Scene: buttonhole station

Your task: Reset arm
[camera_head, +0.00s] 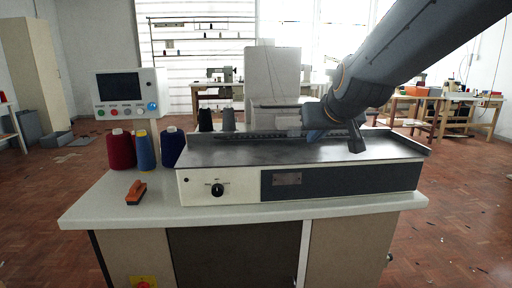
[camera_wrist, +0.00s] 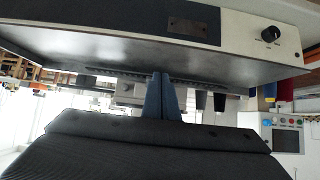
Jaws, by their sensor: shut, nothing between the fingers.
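My arm reaches in from the upper right in the head view. My gripper (camera_head: 312,134) is over the grey metal bed of the buttonhole machine (camera_head: 220,188), near the bed's back edge. In the wrist view, which looks upside down, my gripper (camera_wrist: 165,76) shows as two blue-grey fingers pressed together with nothing between them. The machine's white front with a black knob (camera_head: 217,190) and dark panel shows in both views. Whether the fingertips touch anything behind them is hard to tell.
The machine stands on a white table (camera_head: 120,205). Red (camera_head: 120,150), blue (camera_head: 143,152) and navy (camera_head: 172,148) thread cones and an orange-handled tool (camera_head: 136,192) are at its left. A control box (camera_head: 130,95) with buttons stands behind. Open floor lies around the table.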

